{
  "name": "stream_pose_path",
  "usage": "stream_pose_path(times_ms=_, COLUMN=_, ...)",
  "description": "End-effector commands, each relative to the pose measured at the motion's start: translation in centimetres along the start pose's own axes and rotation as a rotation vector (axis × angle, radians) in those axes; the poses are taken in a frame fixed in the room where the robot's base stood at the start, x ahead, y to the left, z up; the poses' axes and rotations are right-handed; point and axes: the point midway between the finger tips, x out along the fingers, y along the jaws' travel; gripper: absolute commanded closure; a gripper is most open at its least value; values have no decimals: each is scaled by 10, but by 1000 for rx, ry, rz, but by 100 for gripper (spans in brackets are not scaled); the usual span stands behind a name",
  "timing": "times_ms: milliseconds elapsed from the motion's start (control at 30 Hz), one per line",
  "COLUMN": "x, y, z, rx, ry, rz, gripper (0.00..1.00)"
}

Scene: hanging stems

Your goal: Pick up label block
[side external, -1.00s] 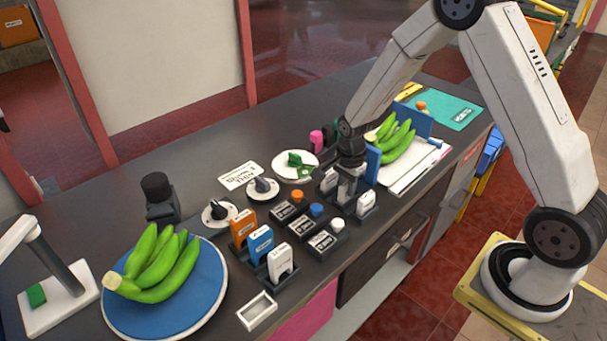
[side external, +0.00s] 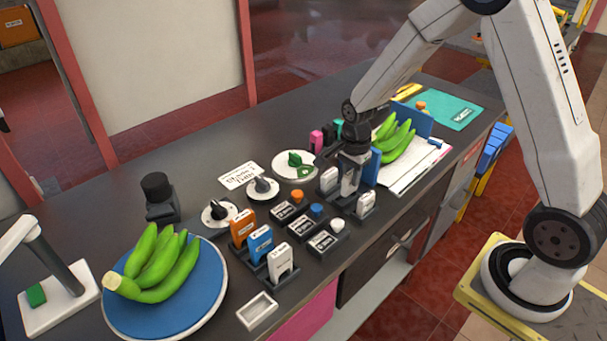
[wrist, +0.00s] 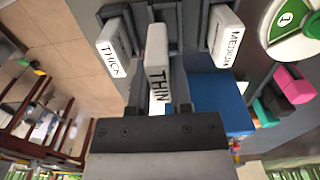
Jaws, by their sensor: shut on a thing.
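The label block (wrist: 157,65) is white and marked THIN in the wrist view. My gripper (wrist: 160,40) is shut on it, with a dark finger on each side. In the side view my gripper (side external: 350,186) is over the label block row at the right of the counter, and the held block is mostly hidden by the fingers. A white block marked THICK (wrist: 113,45) stands on one side of it, and one marked MEDIUM (wrist: 227,38) on the other. Both are apart from the held block. I cannot tell how far the held block is above its holder.
Orange (side external: 242,228), blue (side external: 260,244) and white (side external: 281,263) blocks stand in a rack to the left. Black labelled boxes (side external: 304,228) with round buttons lie between. Green bananas (side external: 396,143) and a blue panel are close on the right. Bananas fill a blue plate (side external: 207,306).

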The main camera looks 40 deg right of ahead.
Motion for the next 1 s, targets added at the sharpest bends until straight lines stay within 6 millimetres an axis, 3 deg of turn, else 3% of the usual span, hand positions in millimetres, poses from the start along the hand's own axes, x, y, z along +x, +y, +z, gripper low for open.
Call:
stream_pose_path(times_ms=433, x=-52, y=42, z=5, rx=0, ry=1, rz=-5, gripper=100)
stream_pose_path(times_ms=1000, x=-82, y=113, z=14, rx=0, ry=1, rz=-3, gripper=100)
